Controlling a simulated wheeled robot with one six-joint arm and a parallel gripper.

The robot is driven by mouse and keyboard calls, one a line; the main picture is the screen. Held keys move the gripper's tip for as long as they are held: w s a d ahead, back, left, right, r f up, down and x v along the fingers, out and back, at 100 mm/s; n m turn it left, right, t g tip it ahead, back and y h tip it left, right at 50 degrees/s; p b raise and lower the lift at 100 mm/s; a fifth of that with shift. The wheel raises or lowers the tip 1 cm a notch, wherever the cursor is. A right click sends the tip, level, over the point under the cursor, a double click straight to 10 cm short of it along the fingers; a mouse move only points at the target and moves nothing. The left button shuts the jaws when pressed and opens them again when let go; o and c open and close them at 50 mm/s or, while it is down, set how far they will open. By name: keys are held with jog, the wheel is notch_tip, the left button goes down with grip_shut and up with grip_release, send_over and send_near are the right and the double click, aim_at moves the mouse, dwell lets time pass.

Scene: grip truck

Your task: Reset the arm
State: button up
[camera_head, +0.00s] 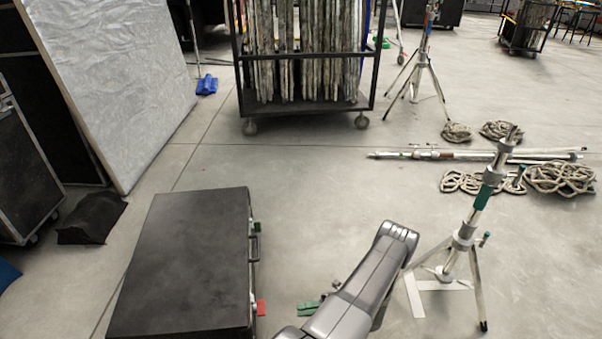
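My grey arm (355,287) reaches up from the bottom edge, right of centre, over the floor. Its far end (398,232) is a rounded joint near the light stand. My gripper does not show, so I cannot see its fingers or whether it holds anything. The arm hides part of the floor and comes close to the stand's left leg in the picture; I cannot tell whether they touch.
A black case (185,265) lies left of my arm. A tripod stand (463,240) is close on the right. Small green (308,308) and red (261,308) items are nearby. Ropes (560,178) and a pole (450,155) lie farther back. A cart (305,108) stands behind open floor.

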jog(key=s+a+r+m+b, duration=0.1)
jog(key=a+m, duration=0.5)
jog(key=a, duration=0.6)
jog(key=shift+s+a+r+b, duration=0.2)
jog(key=shift+a+b, duration=0.2)
jog(key=shift+b, duration=0.25)
jog(key=shift+w, duration=0.1)
